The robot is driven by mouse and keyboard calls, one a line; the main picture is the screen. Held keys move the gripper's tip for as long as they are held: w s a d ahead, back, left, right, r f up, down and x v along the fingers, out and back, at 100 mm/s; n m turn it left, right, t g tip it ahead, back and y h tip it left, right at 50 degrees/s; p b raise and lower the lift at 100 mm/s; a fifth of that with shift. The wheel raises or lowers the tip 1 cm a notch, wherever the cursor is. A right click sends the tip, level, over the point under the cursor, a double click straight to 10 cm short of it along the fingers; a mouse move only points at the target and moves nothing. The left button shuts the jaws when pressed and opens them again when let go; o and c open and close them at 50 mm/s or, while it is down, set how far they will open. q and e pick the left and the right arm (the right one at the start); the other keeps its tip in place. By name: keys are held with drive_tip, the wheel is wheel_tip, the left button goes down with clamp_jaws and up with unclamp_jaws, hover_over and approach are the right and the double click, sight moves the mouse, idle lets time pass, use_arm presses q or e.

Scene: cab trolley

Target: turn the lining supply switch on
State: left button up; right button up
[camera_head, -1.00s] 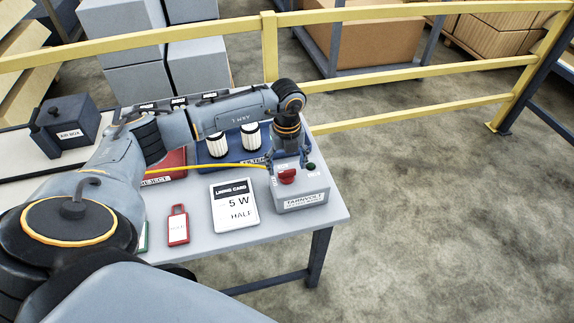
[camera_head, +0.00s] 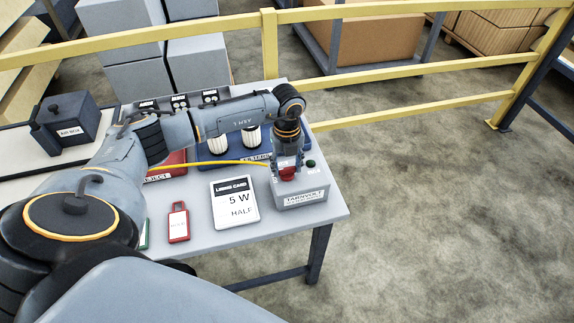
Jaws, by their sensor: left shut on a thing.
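The grey supply box (camera_head: 299,194) with a "TARNVOLT" label stands at the right end of the table. On its top is a red switch knob (camera_head: 288,173), with a small dark green button or lamp (camera_head: 311,163) to its right. My left gripper (camera_head: 287,168) points down from above and is shut on the red knob, its fingers partly hiding the knob. Small lettering beside the knob is too small to read. My right gripper is not in view.
A lining card (camera_head: 234,212) reading "5 W HALF" lies left of the box, with a red tag (camera_head: 178,222) further left. A yellow cable (camera_head: 215,163) runs to the box. A blue tray with white cylinders (camera_head: 219,144) stands behind. A yellow railing (camera_head: 400,122) runs beyond the table (camera_head: 322,214).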

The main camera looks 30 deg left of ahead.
use_arm(q)
drive_tip(key=m+b, duration=0.2)
drive_tip(key=m, duration=0.1)
drive_tip(key=shift+f, duration=0.15)
drive_tip(key=m+b, duration=0.4)
drive_tip(key=m, duration=0.1)
drive_tip(key=shift+m, duration=0.4)
drive_tip(key=m+b, duration=0.2)
drive_tip(key=m, duration=0.2)
drive_tip(key=shift+m+b, duration=0.3)
drive_tip(key=shift+b, duration=0.05)
drive_tip(key=shift+m+b, duration=1.1)
drive_tip(key=shift+m, duration=1.1)
drive_tip(key=shift+r, duration=0.2)
drive_tip(key=o, duration=1.1)
drive_tip(key=shift+o, duration=0.2)
